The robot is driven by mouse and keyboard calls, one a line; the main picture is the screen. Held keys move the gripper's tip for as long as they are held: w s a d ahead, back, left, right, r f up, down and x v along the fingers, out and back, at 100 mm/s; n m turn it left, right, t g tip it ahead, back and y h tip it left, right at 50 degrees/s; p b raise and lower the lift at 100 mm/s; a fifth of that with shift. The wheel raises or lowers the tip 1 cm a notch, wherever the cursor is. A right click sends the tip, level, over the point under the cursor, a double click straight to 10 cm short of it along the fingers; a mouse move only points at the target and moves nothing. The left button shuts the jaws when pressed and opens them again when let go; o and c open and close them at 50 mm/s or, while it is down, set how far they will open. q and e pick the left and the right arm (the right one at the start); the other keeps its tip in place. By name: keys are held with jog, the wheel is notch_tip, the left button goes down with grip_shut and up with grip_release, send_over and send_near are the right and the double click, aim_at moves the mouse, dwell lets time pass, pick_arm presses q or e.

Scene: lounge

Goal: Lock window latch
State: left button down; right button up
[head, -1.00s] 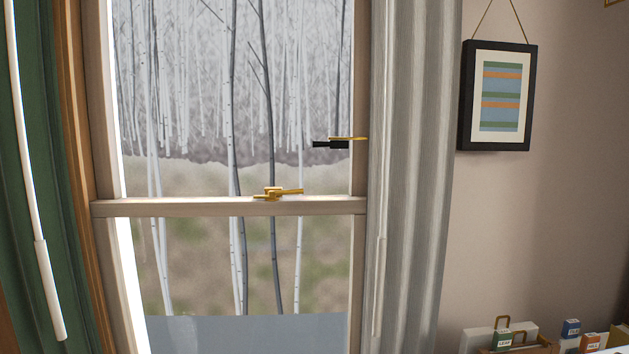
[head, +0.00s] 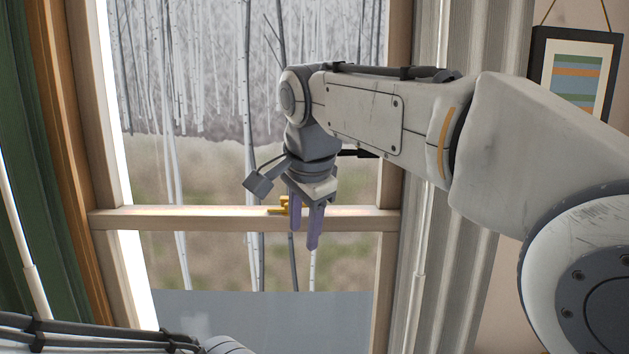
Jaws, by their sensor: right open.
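The brass window latch (head: 284,206) sits on top of the pale wooden meeting rail (head: 180,217) of the window. Its left part shows; the rest is hidden behind my right gripper. My right gripper (head: 303,240) points down in front of the rail, its two purple fingers apart. The left finger overlaps the latch in the picture; I cannot tell whether it touches. My left gripper is out of view; only part of my left arm shows at the bottom left.
A grey curtain (head: 470,235) hangs right of the window and a green curtain (head: 22,160) left of it. A dark handle (head: 357,153) shows behind my right arm at the right window frame. A framed striped picture (head: 575,78) hangs on the right wall.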

jog(key=w+d+r+m+t+p, duration=0.2)
jog(key=w+r+m, duration=0.4)
jog(key=r, duration=0.4)
jog(key=shift+m+h, duration=0.3)
jog(key=shift+m, duration=0.3)
jog(key=x, duration=0.5)
jog(key=b+x, duration=0.1)
jog(key=x, duration=0.3)
jog(key=shift+s+d+f, duration=0.1)
jog(key=shift+s+f, duration=0.05)
jog(key=shift+f, duration=0.4)
grip_shut()
